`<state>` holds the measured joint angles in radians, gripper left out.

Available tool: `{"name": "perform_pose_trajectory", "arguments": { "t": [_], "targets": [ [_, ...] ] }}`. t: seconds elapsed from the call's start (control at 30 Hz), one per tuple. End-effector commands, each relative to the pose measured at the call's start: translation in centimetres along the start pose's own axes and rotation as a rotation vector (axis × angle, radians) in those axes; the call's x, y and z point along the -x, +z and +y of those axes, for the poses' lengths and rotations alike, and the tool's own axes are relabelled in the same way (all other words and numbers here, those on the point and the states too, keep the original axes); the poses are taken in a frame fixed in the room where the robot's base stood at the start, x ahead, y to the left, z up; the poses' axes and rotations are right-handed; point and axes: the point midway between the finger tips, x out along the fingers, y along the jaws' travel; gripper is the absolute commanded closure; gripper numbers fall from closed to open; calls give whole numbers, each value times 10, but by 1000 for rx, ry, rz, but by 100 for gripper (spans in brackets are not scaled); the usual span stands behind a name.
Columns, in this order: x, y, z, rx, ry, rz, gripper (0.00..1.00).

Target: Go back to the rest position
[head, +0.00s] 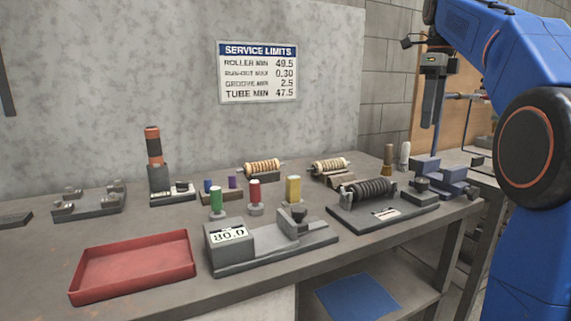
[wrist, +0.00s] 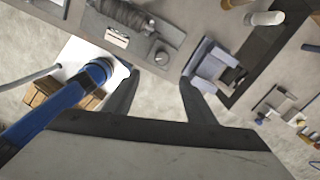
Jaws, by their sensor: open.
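My gripper (head: 431,122) hangs pointing down at the upper right of the head view, above the blue vise-like fixture (head: 440,178) at the bench's right end. In the wrist view my gripper (wrist: 158,92) shows its two dark fingers spread apart with nothing between them. The blue-grey fixture (wrist: 208,62) lies beyond the right finger, apart from it as far as I can tell. My blue arm comes in from the right of the head view.
The bench (head: 150,223) holds a red tray (head: 133,264), a gauge reading 80.0 (head: 229,236), a dark ribbed roller on a stand (head: 368,190), and coloured cylinders such as the green one (head: 216,199). A limits sign (head: 258,72) hangs on the wall. Space above the bench is mostly clear.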

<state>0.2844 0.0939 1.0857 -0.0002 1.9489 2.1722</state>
Motion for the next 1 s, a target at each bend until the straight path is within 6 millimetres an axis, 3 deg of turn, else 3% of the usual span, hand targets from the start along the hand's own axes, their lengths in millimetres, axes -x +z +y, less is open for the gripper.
{"name": "perform_pose_trajectory", "arguments": {
  "t": [0.17, 0.47, 0.77, 1.0],
  "targets": [
    [-19, -6, 38, 262, -38, -21, 50],
    [-80, -24, 109, 810, -131, -41, 50],
    [-161, -53, 181, 1354, -240, -21, 50],
    [-240, -84, 236, 1785, -337, 27, 50]
  ]
}}
